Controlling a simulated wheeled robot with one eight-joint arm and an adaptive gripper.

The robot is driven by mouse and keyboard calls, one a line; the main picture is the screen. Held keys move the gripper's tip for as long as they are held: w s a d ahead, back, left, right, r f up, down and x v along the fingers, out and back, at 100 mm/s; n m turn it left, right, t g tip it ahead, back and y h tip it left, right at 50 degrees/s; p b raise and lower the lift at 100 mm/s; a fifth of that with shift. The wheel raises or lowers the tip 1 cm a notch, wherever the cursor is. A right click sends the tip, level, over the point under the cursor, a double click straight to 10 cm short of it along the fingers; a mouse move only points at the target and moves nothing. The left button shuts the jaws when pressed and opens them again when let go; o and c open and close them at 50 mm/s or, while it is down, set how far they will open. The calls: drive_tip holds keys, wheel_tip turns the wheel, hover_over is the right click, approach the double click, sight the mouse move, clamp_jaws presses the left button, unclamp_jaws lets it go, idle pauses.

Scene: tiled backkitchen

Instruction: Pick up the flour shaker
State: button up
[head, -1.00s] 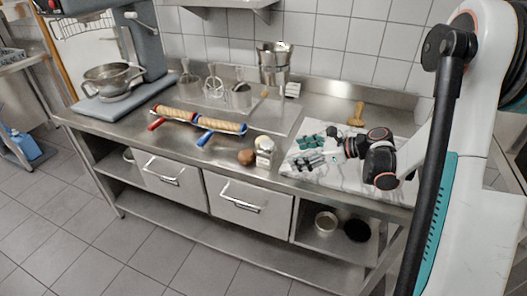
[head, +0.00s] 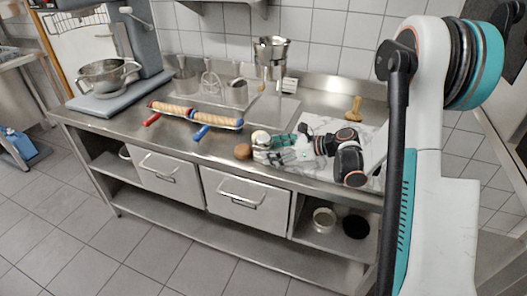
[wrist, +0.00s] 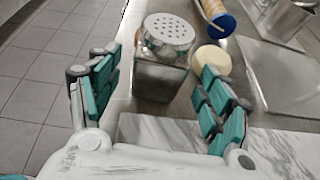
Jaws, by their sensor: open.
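The flour shaker (wrist: 163,62) is a squarish, glassy container with a perforated metal lid. It stands upright on the steel counter near the front edge. In the wrist view it shows between the teal-padded fingers of my gripper (wrist: 158,76), which are spread wide with visible space on both sides. In the head view my gripper (head: 277,150) is low over the counter, at the right side of the shaker (head: 261,153), and partly hides it.
A pale round item (wrist: 213,60) sits close to the right finger. A brown round item (head: 243,151) is left of the shaker. A marble board (head: 315,126) lies under my arm. The counter's front edge is close.

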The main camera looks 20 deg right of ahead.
sight(263, 150)
drive_tip(key=b+x, duration=0.1)
drive_tip(key=x, duration=0.3)
drive_tip(key=shift+w+a+b, duration=0.1)
drive_tip(key=shift+a+b, duration=0.1)
drive_tip(key=shift+b, duration=0.1)
drive_tip(key=c, duration=1.2)
drive_tip(key=shift+c, duration=0.2)
